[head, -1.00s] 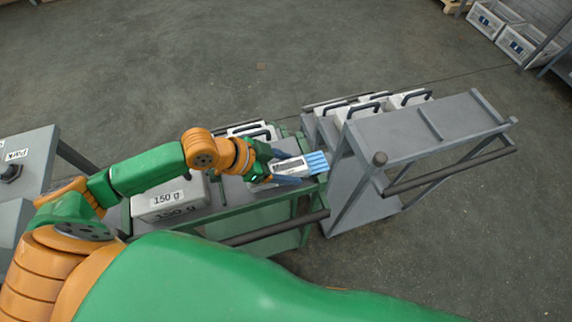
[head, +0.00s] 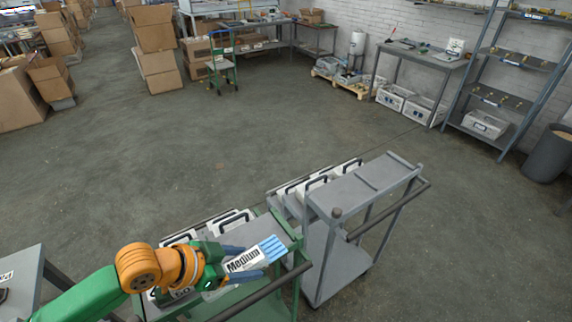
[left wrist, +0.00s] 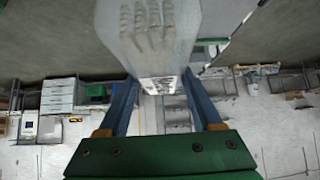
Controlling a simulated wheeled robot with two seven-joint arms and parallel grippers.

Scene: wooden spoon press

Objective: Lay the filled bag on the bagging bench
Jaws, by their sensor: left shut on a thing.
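My left gripper (head: 253,262) is shut on the filled bag (head: 272,248), which has a white label reading "Medium" and a blue striped end. The gripper holds it above the green cart at the bottom of the head view. My right gripper is out of view.
The green cart (head: 285,228) carries handled white boxes, and a grey cart (head: 365,190) stands right beside it. A grey table edge (head: 22,270) is at lower left. Cardboard boxes (head: 153,45) are stacked at the back left. Open floor lies beyond the carts.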

